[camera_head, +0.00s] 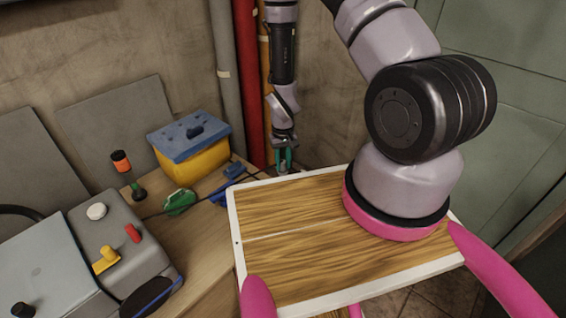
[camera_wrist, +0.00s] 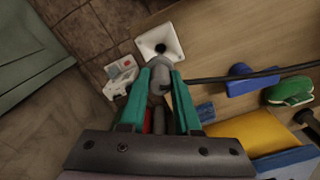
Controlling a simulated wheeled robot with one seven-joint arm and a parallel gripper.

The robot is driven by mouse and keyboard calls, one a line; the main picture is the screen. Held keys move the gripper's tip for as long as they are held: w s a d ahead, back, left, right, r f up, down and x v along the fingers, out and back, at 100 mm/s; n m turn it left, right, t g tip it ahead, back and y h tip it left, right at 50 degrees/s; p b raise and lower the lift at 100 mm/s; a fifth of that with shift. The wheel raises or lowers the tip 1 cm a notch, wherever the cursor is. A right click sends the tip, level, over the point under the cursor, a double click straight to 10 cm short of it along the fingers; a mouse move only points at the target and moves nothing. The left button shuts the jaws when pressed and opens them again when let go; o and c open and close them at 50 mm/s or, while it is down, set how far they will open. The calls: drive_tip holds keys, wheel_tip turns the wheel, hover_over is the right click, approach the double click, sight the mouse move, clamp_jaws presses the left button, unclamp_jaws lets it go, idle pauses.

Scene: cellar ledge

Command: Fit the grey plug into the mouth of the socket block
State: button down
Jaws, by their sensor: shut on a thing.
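The grey plug (camera_wrist: 159,72) sits between the green fingers of my gripper (camera_wrist: 161,80), which is shut on it in the wrist view. The socket block (camera_wrist: 147,38) is pale and square, with a dark round mouth at its middle. The plug's front end appears just short of the mouth in the picture; I cannot tell the gap in depth. In the head view my gripper (camera_head: 284,160) is behind the far edge of the wooden board. The plug and socket block cannot be made out there.
A yellow box with a blue lid (camera_head: 190,150), a green clamp-like thing (camera_head: 179,202) and a blue item (camera_head: 235,170) lie left of my gripper. A black cable (camera_wrist: 235,77) crosses the ledge. A white item (camera_wrist: 121,76) is beside the socket block. Pipes (camera_head: 248,80) stand behind.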

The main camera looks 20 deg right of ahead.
drive_tip(key=shift+a+f, duration=0.1)
drive_tip(key=shift+f, duration=2.8)
drive_tip(key=shift+f, duration=0.2)
drive_tip(key=shift+f, duration=0.35)
drive_tip(key=shift+f, duration=0.25)
drive_tip(key=shift+f, duration=0.4)
drive_tip(key=shift+f, duration=0.45)
idle(0.4)
